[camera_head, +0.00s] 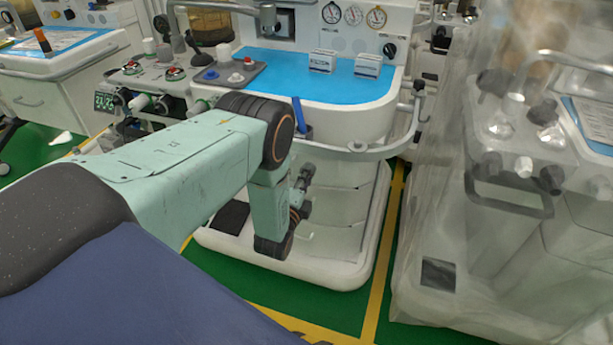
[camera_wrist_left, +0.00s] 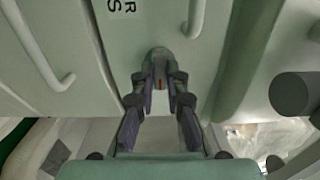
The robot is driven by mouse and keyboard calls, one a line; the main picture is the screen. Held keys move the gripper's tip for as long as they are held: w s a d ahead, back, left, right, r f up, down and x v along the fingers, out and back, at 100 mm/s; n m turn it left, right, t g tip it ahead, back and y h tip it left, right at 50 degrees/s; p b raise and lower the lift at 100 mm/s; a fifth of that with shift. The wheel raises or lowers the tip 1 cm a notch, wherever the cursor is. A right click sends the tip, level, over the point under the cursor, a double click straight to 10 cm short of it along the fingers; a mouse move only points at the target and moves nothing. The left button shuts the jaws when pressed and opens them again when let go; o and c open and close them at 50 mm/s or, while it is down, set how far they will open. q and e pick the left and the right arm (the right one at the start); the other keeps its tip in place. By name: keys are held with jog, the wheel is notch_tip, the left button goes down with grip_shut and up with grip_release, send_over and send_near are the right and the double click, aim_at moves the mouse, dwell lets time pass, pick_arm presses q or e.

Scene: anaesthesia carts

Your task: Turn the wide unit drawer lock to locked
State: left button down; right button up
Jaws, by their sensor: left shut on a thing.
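The drawer lock (camera_wrist_left: 160,55) is a small grey knob on a pale drawer front (camera_wrist_left: 190,20) in the left wrist view. A small reddish mark shows just below it. My left gripper (camera_wrist_left: 160,80) has its fingertips on both sides of the knob and is shut on it. In the head view, my left gripper (camera_head: 301,190) is at the front of the white unit (camera_head: 340,205) with the blue top, partly behind my arm. The lock is hidden there, and its turned position is not clear. My right gripper is not in view.
A white rail (camera_head: 358,152) curves around the unit above my gripper. Two small white boxes (camera_head: 322,61) stand on the blue top. A sheet-wrapped cart (camera_head: 510,190) stands close at the right. Green floor with yellow lines (camera_head: 381,270) lies between them.

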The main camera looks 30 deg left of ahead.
pick_arm(q)
jog(key=c, duration=1.4)
grip_release()
jog(key=shift+o, duration=0.2)
jog(key=shift+s, duration=0.15)
jog(key=v, duration=1.1)
jog(key=shift+s, duration=0.4)
